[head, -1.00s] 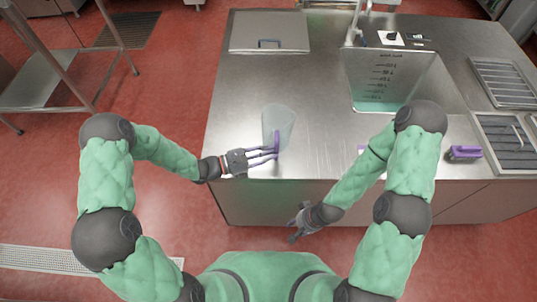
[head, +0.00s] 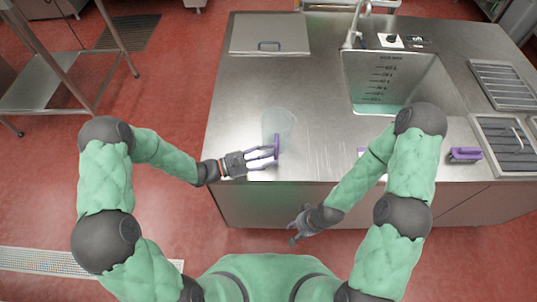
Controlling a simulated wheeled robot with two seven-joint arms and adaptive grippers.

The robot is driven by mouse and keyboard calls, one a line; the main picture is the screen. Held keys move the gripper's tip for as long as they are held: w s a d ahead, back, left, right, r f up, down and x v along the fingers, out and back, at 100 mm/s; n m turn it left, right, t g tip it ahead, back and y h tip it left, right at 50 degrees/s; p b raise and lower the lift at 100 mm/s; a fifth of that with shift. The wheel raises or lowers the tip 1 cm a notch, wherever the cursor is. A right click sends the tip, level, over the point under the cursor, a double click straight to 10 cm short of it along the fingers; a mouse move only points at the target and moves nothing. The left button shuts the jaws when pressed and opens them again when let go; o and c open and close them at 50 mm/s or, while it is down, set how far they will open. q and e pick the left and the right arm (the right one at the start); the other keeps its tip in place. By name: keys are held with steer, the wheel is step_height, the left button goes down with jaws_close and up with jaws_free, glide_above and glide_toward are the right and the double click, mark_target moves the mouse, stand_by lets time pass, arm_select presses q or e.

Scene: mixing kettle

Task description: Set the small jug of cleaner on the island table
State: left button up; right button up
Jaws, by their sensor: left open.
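The small jug (head: 280,124) is a translucent, pale vessel with a purple handle (head: 277,147) on its near side. It stands on the steel island table (head: 325,130), near the table's front left. My right gripper (head: 297,232) hangs low in front of the table's front face, away from the jug and empty. How far its fingers are open is unclear.
A sink (head: 397,85) with a faucet (head: 354,30) is at the right of the jug. A steel lid with a handle (head: 269,33) lies at the back left. A purple-handled item (head: 465,154) is at the right front. Tabletop between jug and sink is clear.

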arm_select(q)
steer(key=p+v, duration=0.2)
steer(key=v, duration=0.9)
steer(key=shift+s+a, duration=0.1)
steer(key=shift+a, duration=0.05)
steer(key=s+d+f+m+g+y, duration=0.4)
steer(key=s+f+m+g+y, duration=0.4)
steer(key=s+f, duration=0.55)
step_height(320, 180, down, 6)
steer(key=a+m+t+y, duration=0.2)
steer(key=m+y, duration=0.3)
steer(key=m, duration=0.6)
steer(key=shift+s+t, duration=0.4)
steer(key=shift+r, duration=0.1)
